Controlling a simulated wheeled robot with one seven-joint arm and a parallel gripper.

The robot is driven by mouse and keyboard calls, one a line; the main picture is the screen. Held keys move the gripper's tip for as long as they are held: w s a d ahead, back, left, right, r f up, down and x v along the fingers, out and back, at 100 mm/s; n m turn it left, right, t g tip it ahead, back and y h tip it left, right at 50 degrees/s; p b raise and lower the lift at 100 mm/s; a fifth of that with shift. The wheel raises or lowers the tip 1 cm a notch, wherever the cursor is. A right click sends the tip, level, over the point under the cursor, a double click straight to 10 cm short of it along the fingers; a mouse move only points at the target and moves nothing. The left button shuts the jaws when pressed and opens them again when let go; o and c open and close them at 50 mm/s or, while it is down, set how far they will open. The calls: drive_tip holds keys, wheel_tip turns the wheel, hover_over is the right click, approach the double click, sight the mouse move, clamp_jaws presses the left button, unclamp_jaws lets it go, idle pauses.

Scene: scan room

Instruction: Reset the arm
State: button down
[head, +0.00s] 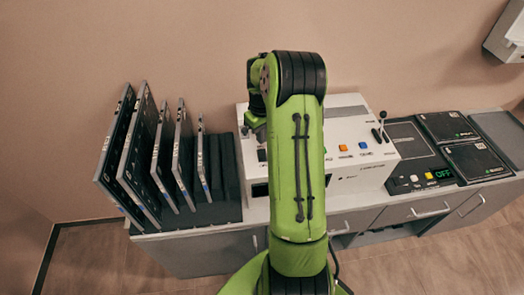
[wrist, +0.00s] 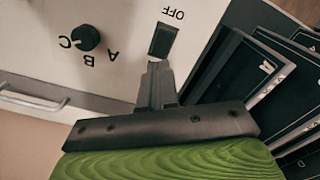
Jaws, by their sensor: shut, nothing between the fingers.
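My green arm stands in the middle of the head view and reaches forward over the counter. My gripper (wrist: 156,68) is shut and empty in the wrist view. Its tips are just below a black rocker switch (wrist: 163,40) in the picture, on a white panel. I cannot tell whether they touch it. In the head view my gripper (head: 252,122) shows only in part, left of the arm, at the left end of the white console (head: 365,160). The arm hides much of the console's front.
A black knob (wrist: 86,38) marked A, B, C is left of the switch in the wrist view. Upright dark panels (head: 133,150) stand in a rack on the counter's left. Flat dark plates (head: 475,160) lie at the right. A wall box (head: 507,40) hangs upper right.

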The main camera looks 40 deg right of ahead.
wheel_tip(320, 180, up, 2)
drive_tip(key=shift+r+p, duration=0.25)
drive_tip(key=shift+p, duration=0.45)
drive_tip(key=s+a+r+t+h, duration=0.1)
drive_tip(key=s+a+r, duration=0.2)
drive_tip(key=a+r, duration=0.5)
drive_tip(key=s+a+r+t+h, duration=0.1)
drive_tip(key=s+a+r, duration=0.1)
drive_tip(key=a+r, duration=0.6)
drive_tip(key=s+a+r+t+y, duration=0.1)
drive_tip(key=s+a, duration=0.4)
drive_tip(key=s, duration=0.2)
drive_tip(key=s+a+t+y, duration=0.1)
drive_tip(key=s+a+t, duration=0.1)
drive_tip(key=s+a, duration=0.3)
drive_tip(key=s, duration=0.3)
drive_tip(key=shift+r+n+t, duration=0.3)
drive_tip(key=shift+r+n, duration=0.1)
